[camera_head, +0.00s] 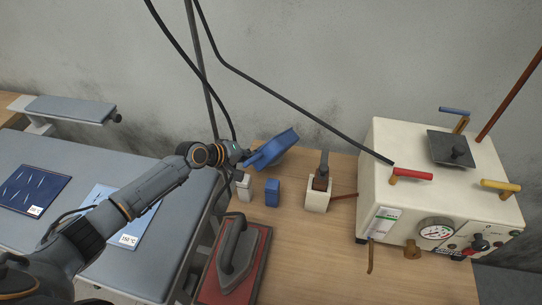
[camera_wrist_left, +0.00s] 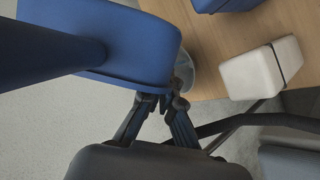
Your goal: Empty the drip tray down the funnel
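A blue drip tray (camera_head: 274,150) is up in the air above the back of the wooden table, steeply tilted. It also fills the upper left of the left wrist view (camera_wrist_left: 130,40). My left gripper (camera_head: 246,157) is at the tray's lower left end. In the left wrist view its fingers (camera_wrist_left: 162,100) are close together at the tray's edge and look closed on it. A pale grey rounded piece (camera_wrist_left: 184,68), partly hidden behind the tray, may be the funnel. The tray's inside and any liquid are hidden. My right gripper is in neither view.
A white block (camera_head: 244,187) and a blue block (camera_head: 272,192) stand below the tray. An iron (camera_head: 238,250) rests on a red pad. A white holder (camera_head: 318,195) and a cream boiler (camera_head: 400,200) stand to the right. Black hoses hang behind.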

